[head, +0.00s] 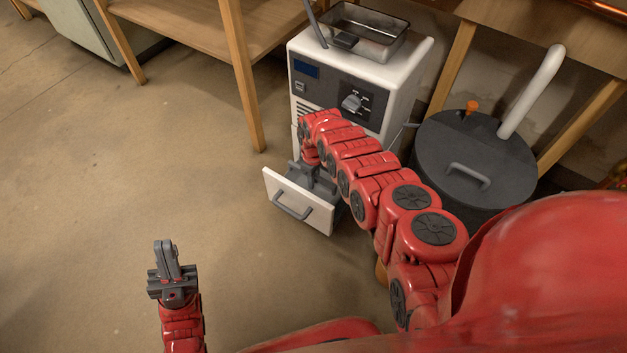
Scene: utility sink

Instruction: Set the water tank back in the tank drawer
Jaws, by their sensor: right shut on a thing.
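The tank drawer (301,207) is pulled out at the foot of the white machine, its white front with a grey handle facing me. My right arm reaches over to it. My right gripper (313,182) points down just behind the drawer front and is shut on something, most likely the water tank. The tank itself is hidden by the gripper, the arm and the drawer front, so I cannot tell how it sits. My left gripper (167,258) is at the lower left, over bare floor, pointing up, with its fingers together and nothing between them.
The white machine (378,85) has a dial, a display and a metal basin on top. A dark round lidded bin (470,150) with a pale pipe stands right of it. A wooden table leg (242,80) is at its left. The floor (110,170) at left is clear.

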